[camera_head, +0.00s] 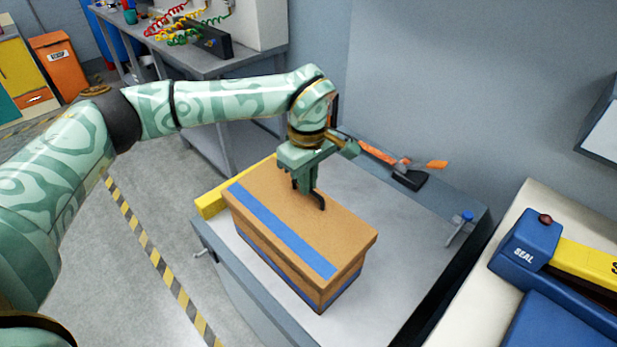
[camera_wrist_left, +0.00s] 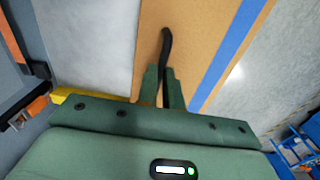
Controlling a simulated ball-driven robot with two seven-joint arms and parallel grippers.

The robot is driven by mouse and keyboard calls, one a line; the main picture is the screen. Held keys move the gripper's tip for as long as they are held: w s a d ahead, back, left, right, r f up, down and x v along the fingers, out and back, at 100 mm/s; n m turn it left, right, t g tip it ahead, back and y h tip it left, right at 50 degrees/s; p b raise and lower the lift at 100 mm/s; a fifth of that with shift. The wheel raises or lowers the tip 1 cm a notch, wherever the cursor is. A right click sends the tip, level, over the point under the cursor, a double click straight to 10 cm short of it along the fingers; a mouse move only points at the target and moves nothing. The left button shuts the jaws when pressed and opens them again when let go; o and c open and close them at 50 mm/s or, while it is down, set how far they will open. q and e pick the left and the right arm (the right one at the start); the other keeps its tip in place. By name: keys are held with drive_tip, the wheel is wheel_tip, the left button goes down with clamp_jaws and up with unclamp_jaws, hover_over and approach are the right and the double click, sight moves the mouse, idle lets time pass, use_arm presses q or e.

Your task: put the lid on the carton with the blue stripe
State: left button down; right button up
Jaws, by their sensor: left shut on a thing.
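The brown carton (camera_head: 304,289) stands on the grey bench at the middle of the head view, with a blue stripe along its side. The brown lid (camera_head: 325,220), with a blue band across its top, is over the carton and covers its opening. I see no clear gap between them, but cannot tell whether the lid is fully seated. My left gripper (camera_head: 306,188) is above the lid, shut on its dark curved handle; the handle also shows between the fingers in the left wrist view (camera_wrist_left: 166,48). My right gripper is not in view.
A yellow block (camera_head: 208,206) is beside the carton's left end. An orange-handled tool (camera_head: 378,153) lies at the bench's back edge. A blue-topped clamp (camera_head: 461,225) is at the right edge. Bare bench (camera_head: 405,260) lies right of the carton. A blue sealing machine (camera_head: 527,245) stands farther right.

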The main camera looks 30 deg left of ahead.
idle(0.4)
use_arm(q)
drive_tip(key=shift+s+p, duration=0.1)
drive_tip(key=shift+p, duration=0.3)
drive_tip(key=shift+f, duration=0.1)
drive_tip(key=shift+f+p, duration=0.15)
drive_tip(key=shift+p, duration=0.15)
drive_tip(key=shift+f, duration=0.15)
idle(0.5)
drive_tip(key=shift+f, duration=0.65)
drive_tip(key=shift+f, duration=0.2)
drive_tip(key=shift+s+f, duration=0.1)
drive_tip(key=shift+f, duration=0.5)
